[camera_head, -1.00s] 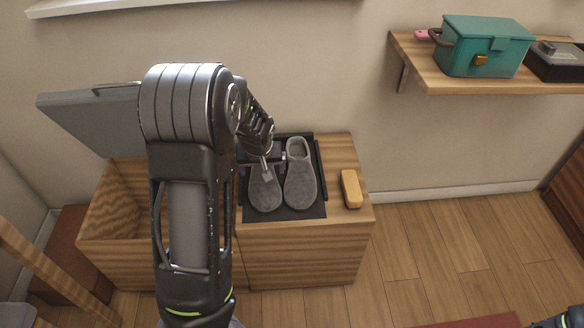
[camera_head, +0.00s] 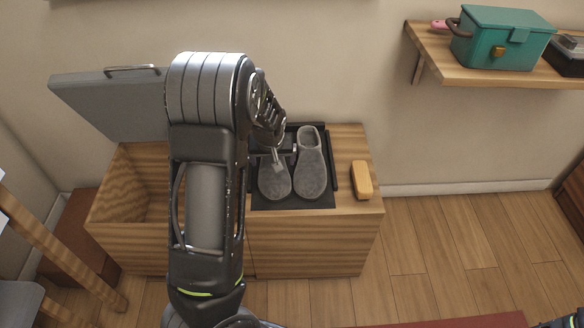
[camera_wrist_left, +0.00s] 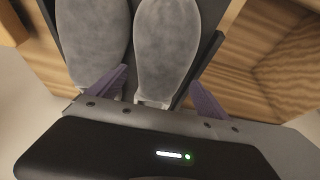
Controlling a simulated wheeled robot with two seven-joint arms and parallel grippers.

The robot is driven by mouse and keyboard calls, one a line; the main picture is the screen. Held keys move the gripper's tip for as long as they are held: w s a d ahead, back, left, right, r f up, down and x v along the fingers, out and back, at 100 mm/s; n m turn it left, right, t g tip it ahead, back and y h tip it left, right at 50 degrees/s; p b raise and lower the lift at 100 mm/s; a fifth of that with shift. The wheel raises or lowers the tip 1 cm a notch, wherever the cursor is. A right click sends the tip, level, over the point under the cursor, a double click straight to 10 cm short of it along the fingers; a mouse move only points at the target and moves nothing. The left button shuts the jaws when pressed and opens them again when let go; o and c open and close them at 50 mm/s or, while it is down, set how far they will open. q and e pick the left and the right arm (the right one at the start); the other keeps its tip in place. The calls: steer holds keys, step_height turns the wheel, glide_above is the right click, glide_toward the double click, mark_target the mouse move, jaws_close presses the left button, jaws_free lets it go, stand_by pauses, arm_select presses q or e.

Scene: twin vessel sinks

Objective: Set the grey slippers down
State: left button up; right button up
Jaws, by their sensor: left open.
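Two grey slippers stand side by side on a black tray (camera_head: 262,202) on the wooden bench: the left slipper (camera_head: 274,181) and the right slipper (camera_head: 312,175). In the left wrist view they show as the near-centre slipper (camera_wrist_left: 167,45) and the one to its left (camera_wrist_left: 95,45). My left gripper (camera_head: 276,156) is over the heel end of the left slipper. Its open jaws (camera_wrist_left: 155,95) straddle that slipper's heel end in the wrist view; whether they touch it I cannot tell. My left forearm hides part of the bench and tray.
The bench's left compartment (camera_head: 125,190) is open, its grey padded lid (camera_head: 108,105) raised. A yellow-orange block (camera_head: 361,180) lies right of the tray. A wall shelf (camera_head: 475,72) holds a teal box (camera_head: 498,38). The floor (camera_head: 440,235) right of the bench is clear.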

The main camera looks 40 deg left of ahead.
arm_select(q)
steer(key=b+x, duration=0.1)
steer(key=x, duration=0.3)
steer(key=shift+b, duration=0.35)
steer(key=shift+w+a+f, duration=0.15)
steer(key=shift+w+f, duration=0.05)
steer(key=shift+f, duration=0.25)
steer(key=c, duration=1.5)
step_height(320, 180, up, 10)
steer(key=p, duration=0.3)
